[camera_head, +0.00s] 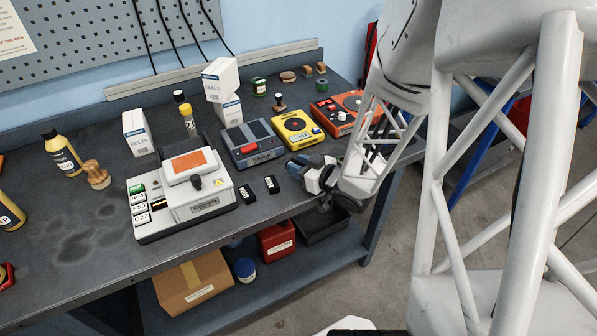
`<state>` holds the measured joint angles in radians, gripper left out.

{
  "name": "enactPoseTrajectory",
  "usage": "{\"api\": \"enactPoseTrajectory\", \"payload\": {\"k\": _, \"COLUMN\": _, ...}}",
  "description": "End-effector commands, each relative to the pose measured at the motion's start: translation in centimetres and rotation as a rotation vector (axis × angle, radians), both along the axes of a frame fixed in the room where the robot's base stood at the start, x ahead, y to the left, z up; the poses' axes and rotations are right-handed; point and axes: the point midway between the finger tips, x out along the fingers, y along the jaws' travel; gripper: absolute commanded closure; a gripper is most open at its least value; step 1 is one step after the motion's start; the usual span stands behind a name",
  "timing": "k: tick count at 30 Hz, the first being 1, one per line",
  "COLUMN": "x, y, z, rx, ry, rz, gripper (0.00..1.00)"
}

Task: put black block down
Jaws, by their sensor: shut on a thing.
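My gripper (297,166) is at the bench's front right, just in front of the yellow device. It is shut on a small dark thing, apparently a black block; the fingers hide most of it, so its shape and any contact with the bench are unclear. Two other small black blocks with pale marks lie on the bench to the left of my gripper: one (271,184) nearer it, and one (247,195) beside the white machine (205,205). The machine has an orange-topped lid, a black knob and several labelled keys at its left.
A grey device (252,150), a yellow device (296,127) and an orange device (340,108) stand behind my gripper. The front edge lies close; a black tray (322,222) is below.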

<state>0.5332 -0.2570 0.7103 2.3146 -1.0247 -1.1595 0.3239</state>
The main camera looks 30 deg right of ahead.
Motion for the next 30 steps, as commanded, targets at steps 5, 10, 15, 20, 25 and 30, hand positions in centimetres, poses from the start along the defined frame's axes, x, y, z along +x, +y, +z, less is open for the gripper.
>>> {"api": "enactPoseTrajectory", "payload": {"k": 5, "x": 0.0, "y": 0.0, "z": -1.9, "rx": 0.001, "ry": 0.001, "rz": 0.001, "gripper": 1.0}}
{"api": "enactPoseTrajectory", "payload": {"k": 10, "x": 0.0, "y": 0.0, "z": -2.5, "rx": -0.001, "ry": 0.0, "rz": 0.0, "gripper": 1.0}}
{"api": "enactPoseTrajectory", "payload": {"k": 15, "x": 0.0, "y": 0.0, "z": -2.5, "rx": -0.001, "ry": 0.0, "rz": 0.0, "gripper": 1.0}}
{"api": "enactPoseTrajectory", "payload": {"k": 20, "x": 0.0, "y": 0.0, "z": -2.7, "rx": 0.0, "ry": 0.0, "rz": 0.0, "gripper": 1.0}}
{"api": "enactPoseTrajectory", "payload": {"k": 25, "x": 0.0, "y": 0.0, "z": -2.9, "rx": 0.0, "ry": 0.0, "rz": 0.0, "gripper": 0.62}}
{"api": "enactPoseTrajectory", "payload": {"k": 30, "x": 0.0, "y": 0.0, "z": -2.9, "rx": 0.0, "ry": 0.0, "rz": 0.0, "gripper": 0.43}}
